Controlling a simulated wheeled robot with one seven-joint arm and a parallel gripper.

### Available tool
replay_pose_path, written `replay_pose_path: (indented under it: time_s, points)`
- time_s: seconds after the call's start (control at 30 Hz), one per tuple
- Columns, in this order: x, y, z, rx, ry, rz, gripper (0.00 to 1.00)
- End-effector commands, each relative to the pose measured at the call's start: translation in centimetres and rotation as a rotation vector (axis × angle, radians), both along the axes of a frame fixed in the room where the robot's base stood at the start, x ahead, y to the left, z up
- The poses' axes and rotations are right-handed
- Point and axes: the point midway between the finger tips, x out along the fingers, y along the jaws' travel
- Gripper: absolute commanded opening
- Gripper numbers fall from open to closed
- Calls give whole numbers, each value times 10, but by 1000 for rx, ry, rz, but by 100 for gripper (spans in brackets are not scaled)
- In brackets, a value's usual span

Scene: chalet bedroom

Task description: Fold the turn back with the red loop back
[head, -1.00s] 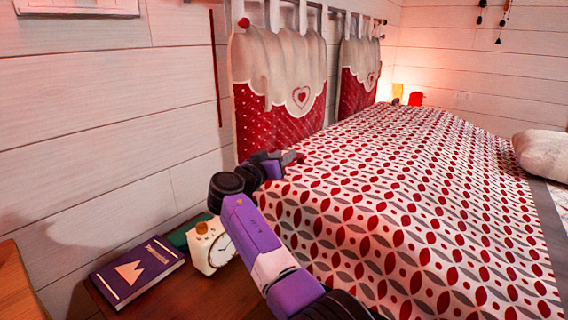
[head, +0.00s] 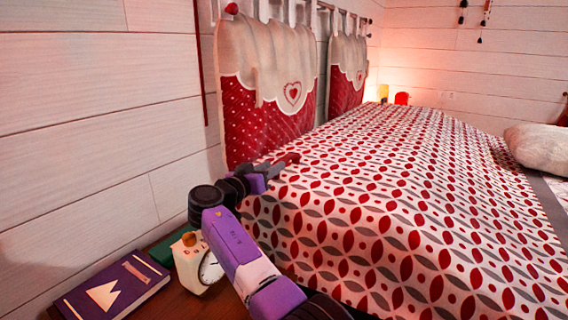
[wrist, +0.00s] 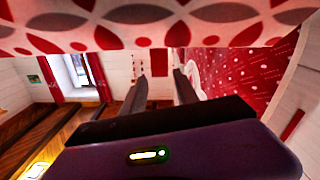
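The bed cover (head: 390,215), white with red and grey leaf shapes, lies over the bed in the head view. Its patterned cloth (wrist: 150,25) spans the top of the wrist view, close above the fingers. My gripper (head: 279,164) is at the cover's near corner on the headboard side. In the wrist view my gripper (wrist: 160,76) has its two fingers apart, with no cloth visible between them. A small red piece (head: 290,158) shows at the fingertips in the head view; I cannot tell whether it is the red loop. No folded turn back is clearly distinguishable.
A nightstand (head: 215,300) at the lower left bears a clock (head: 190,262), a purple book (head: 112,287) and a green item (head: 160,250). Red and cream headboard cushions (head: 265,120) hang along the wall left of the bed. A pillow (head: 540,147) lies at the right.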

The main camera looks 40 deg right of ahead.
Motion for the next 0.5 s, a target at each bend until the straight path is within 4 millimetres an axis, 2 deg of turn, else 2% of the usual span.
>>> replay_pose_path:
  time_s: [0.27,0.5]
  points:
    - [2,-5,-4,0,0,-1,36]
    - [13,-37,-5,-1,-1,-3,36]
